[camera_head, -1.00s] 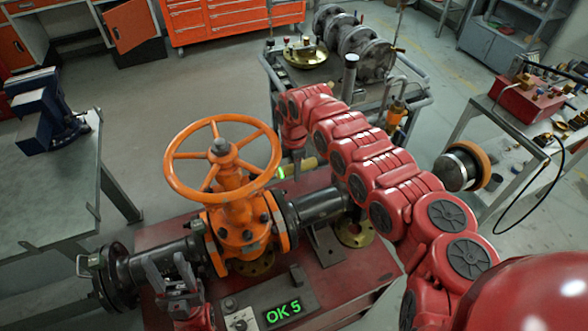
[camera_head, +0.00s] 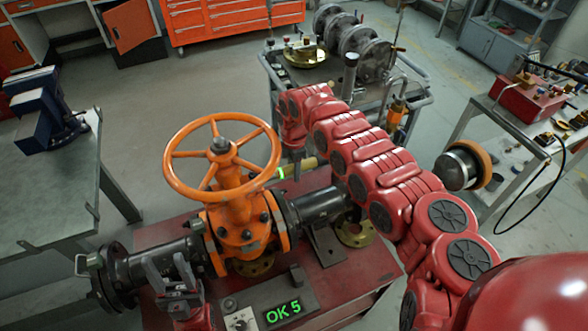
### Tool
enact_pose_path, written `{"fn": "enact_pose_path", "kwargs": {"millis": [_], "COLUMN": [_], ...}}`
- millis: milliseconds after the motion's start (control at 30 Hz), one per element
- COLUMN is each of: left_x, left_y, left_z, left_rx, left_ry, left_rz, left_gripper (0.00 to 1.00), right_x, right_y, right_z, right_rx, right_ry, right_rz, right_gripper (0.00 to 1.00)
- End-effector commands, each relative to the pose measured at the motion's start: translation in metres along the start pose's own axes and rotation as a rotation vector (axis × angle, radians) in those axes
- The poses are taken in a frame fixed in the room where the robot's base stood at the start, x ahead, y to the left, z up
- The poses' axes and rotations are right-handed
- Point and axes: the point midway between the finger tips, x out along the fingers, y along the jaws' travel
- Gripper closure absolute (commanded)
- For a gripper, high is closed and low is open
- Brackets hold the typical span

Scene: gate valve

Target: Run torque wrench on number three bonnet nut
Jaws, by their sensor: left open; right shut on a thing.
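The orange gate valve (camera_head: 232,222) stands upright on a red bench, its handwheel (camera_head: 172,170) on top. Dark bonnet nuts (camera_head: 247,235) show on its orange body; I cannot read any numbers on them. My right gripper (camera_head: 296,156) is behind and right of the handwheel, shut on the torque wrench (camera_head: 308,163). The wrench has a yellowish handle and a small lit green spot. Its head is hidden behind the valve, so I cannot tell whether it sits on a nut. My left gripper (camera_head: 172,272) is open and empty, in front of the left pipe.
A display box (camera_head: 300,297) reading "OK 5" in green sits on the front of the red bench (camera_head: 365,272). Black pipes flank the valve. A grey bench with a blue vise (camera_head: 40,115) is at left, a cart (camera_head: 270,62) behind. My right arm covers the right side.

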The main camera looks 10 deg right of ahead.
Motion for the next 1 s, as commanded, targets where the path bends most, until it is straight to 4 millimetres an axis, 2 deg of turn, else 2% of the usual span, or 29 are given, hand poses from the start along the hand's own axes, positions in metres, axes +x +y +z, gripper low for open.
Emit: {"fn": "enact_pose_path", "kwargs": {"millis": [1000], "left_x": [-0.0081], "left_y": [0.0004], "left_z": [0.0013], "left_rx": [0.000], "left_ry": [0.000], "left_rz": [0.000], "left_gripper": [0.50], "right_x": [0.0052], "right_y": [0.0010], "right_z": [0.0002], "right_rx": [0.000], "right_ry": [-0.001], "right_rz": [0.003], "right_gripper": [1.00]}}
